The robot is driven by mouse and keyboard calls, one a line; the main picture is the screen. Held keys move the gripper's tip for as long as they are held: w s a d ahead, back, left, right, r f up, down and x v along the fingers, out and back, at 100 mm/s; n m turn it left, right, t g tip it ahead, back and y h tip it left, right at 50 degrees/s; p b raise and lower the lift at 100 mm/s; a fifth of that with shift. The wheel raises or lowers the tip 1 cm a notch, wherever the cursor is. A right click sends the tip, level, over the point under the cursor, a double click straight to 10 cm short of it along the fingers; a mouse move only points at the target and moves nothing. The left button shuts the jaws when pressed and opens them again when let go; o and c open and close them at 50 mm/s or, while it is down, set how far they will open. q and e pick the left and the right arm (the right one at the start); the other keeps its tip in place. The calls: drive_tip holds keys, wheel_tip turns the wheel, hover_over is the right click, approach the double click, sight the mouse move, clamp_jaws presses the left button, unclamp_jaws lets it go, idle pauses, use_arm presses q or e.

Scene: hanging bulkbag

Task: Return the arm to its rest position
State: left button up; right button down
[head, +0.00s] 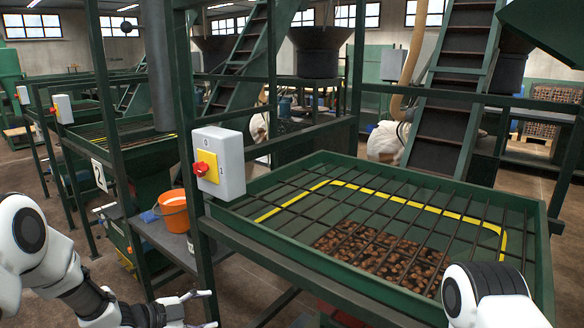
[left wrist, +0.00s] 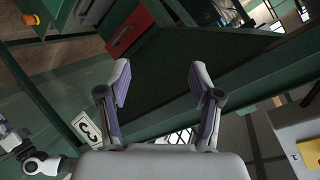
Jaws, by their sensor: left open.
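My left arm comes in from the left edge of the head view, low in the picture. Its gripper (head: 208,308) is open and empty, near the bottom edge, in front of the grey side shelf. In the left wrist view the two fingers of the left gripper (left wrist: 160,82) stand wide apart with nothing between them; dark green framework lies beyond. Of my right arm only a white and black link shows at the bottom right of the head view; its gripper is hidden.
A green hopper with a bar grate (head: 530,254) holds brown nuts or beans (head: 385,255). A grey switch box (head: 231,163) with a red knob is on the green post. An orange bucket (head: 174,213) stands on the grey shelf (head: 160,240). Floor shows at left.

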use_arm(q)
drive_tip(key=s+d+f+n+g+y+p, duration=0.15)
drive_tip(key=s+f+n, duration=0.25)
drive_tip(key=s+f, duration=0.45)
drive_tip(key=s+d+f+n+g+y, duration=0.1)
drive_tip(key=s+f+n+g+y, duration=0.15)
drive_tip(key=s+f, duration=0.65)
drive_tip(key=s+a+n+g+y, duration=0.2)
drive_tip(key=s+n, duration=0.3)
drive_tip(key=s, duration=0.6)
drive_tip(key=s+a+f+n+g+y, duration=0.1)
drive_tip(key=s+a+n+g+y, duration=0.2)
drive_tip(key=s+n, duration=0.3)
drive_tip(key=s+a, duration=0.1)
drive_tip(key=s, duration=0.4)
drive_tip(key=shift+a, duration=0.25)
drive_tip(key=shift+s+f+n, duration=0.1)
drive_tip(key=shift+n, duration=0.15)
